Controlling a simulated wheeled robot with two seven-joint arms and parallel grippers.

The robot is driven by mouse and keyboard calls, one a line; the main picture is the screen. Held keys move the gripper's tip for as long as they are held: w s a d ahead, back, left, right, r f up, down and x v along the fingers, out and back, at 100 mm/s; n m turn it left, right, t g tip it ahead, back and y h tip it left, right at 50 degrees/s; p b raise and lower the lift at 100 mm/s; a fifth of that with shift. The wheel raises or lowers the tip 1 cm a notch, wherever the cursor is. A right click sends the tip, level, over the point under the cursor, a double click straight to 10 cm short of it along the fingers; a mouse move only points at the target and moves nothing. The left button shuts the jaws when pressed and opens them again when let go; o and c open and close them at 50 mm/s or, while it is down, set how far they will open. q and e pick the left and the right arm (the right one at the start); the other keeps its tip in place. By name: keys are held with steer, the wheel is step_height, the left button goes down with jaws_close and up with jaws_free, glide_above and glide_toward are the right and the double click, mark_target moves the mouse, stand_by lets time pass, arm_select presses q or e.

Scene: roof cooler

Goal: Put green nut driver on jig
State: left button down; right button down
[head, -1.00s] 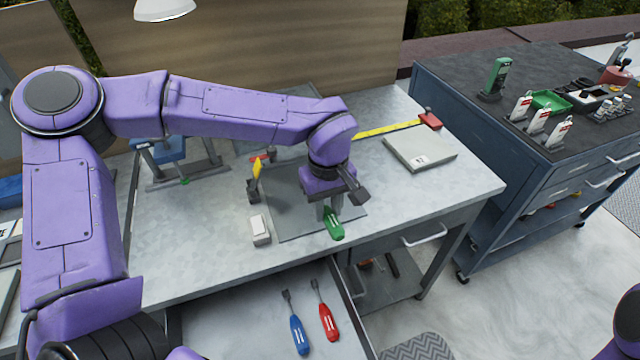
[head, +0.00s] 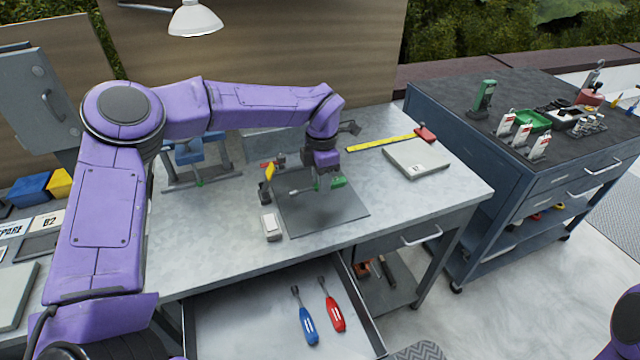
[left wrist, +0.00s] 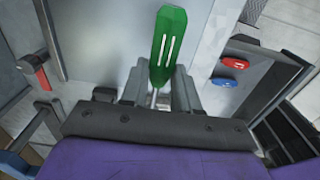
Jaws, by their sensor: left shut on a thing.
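My left gripper (head: 322,184) is shut on the green nut driver (head: 338,182) and holds it above a dark grey flat plate (head: 345,210) on the workbench. The driver's handle points right and its shaft points left. In the left wrist view the green handle (left wrist: 168,45) sticks out beyond the fingers, with the shaft between them. A small dark fixture with yellow and red-orange parts (head: 267,172) stands at the plate's left edge. I cannot tell for sure which piece is the jig. My right gripper is not in view.
An open drawer (head: 250,335) below holds a blue driver (head: 309,325) and a red driver (head: 334,316). A small white-topped block (head: 271,226) stands left of the plate. A blue-topped stand (head: 195,158) is behind. A grey case (head: 416,157) and yellow tape (head: 380,142) lie right.

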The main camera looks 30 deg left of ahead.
mark_target(322, 200)
arm_select(q)
steer(key=w+f, duration=0.1)
steer(key=f, duration=0.1)
steer(key=w+f, duration=0.1)
steer(key=f, duration=0.1)
steer(key=w+a+f+p, duration=0.1)
steer(key=f, duration=0.1)
steer(key=shift+w+a, duration=0.1)
steer(key=shift+f, duration=0.55)
steer(key=c, duration=0.8)
jaws_free()
steer(key=shift+r, duration=0.2)
steer(key=shift+r, duration=0.3)
step_height(322, 200, up, 11)
steer(key=shift+r+b, duration=0.2)
steer(key=shift+b, duration=0.6)
